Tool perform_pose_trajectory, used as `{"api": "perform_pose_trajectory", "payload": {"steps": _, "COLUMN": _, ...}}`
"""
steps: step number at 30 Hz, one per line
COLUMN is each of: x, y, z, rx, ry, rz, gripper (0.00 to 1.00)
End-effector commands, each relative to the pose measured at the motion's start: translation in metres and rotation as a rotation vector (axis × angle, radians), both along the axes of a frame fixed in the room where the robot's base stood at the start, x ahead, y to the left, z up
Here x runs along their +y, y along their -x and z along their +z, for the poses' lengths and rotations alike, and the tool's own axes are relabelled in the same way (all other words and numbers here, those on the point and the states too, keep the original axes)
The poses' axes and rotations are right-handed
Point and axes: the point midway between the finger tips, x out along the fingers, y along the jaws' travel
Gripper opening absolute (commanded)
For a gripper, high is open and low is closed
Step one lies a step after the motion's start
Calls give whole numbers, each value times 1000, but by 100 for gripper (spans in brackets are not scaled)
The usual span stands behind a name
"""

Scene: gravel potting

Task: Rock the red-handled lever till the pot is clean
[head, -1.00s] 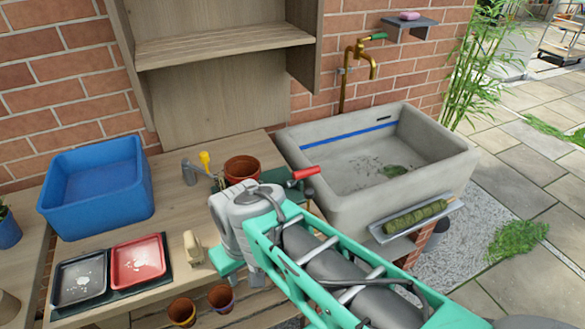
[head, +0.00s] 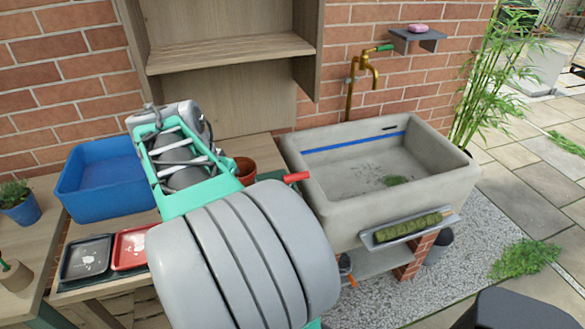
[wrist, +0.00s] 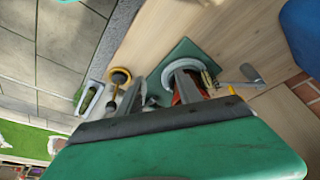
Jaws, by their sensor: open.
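In the head view the red lever handle (head: 296,177) sticks out to the right from behind my arm, near the sink's left wall. Part of the terracotta pot (head: 246,170) shows beside my arm, its lower part hidden. My gripper does not show clearly in the head view. In the wrist view my gripper (wrist: 160,86) has its two dark fingers apart, with nothing seen held. Beyond them lies a green plate (wrist: 194,53) with a grey ring (wrist: 181,65) and something orange-red, partly hidden by a finger. I cannot tell whether the pot is clean.
The concrete sink (head: 335,205) stands right, with a brass tap (head: 362,68) above. A blue tub (head: 98,190), a black tray (head: 87,257) and a red tray (head: 130,248) are on the left of the bench. A wooden shelf (head: 230,48) is above the bench.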

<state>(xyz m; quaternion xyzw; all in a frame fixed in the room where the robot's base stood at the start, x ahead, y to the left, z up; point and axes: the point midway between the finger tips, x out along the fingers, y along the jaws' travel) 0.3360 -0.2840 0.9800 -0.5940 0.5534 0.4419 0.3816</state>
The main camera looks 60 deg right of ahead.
Motion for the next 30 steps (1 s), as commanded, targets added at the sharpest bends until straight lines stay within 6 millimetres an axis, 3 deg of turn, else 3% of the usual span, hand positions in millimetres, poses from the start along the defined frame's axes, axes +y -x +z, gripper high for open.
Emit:
{"api": "perform_pose_trajectory", "payload": {"steps": 1, "x": -45, "y": 25, "z": 20, "rx": -16, "ry": 22, "rz": -248, "gripper": 41}}
{"api": "perform_pose_trajectory", "payload": {"steps": 3, "x": -88, "y": 60, "z": 35, "rx": -46, "ry": 59, "rz": -549, "gripper": 41}}
{"api": "perform_pose_trajectory", "payload": {"steps": 6, "x": -120, "y": 94, "z": 46, "rx": -75, "ry": 95, "rz": -810, "gripper": 41}}
{"api": "perform_pose_trajectory", "payload": {"steps": 10, "x": -131, "y": 108, "z": 38, "rx": -84, "ry": 109, "rz": -897, "gripper": 41}}
{"api": "perform_pose_trajectory", "payload": {"steps": 21, "x": -150, "y": 121, "z": -19, "rx": -86, "ry": 109, "rz": -887, "gripper": 41}}
{"api": "perform_pose_trajectory", "payload": {"steps": 30, "x": -152, "y": 121, "z": -24, "rx": -88, "ry": 109, "rz": -883, "gripper": 41}}
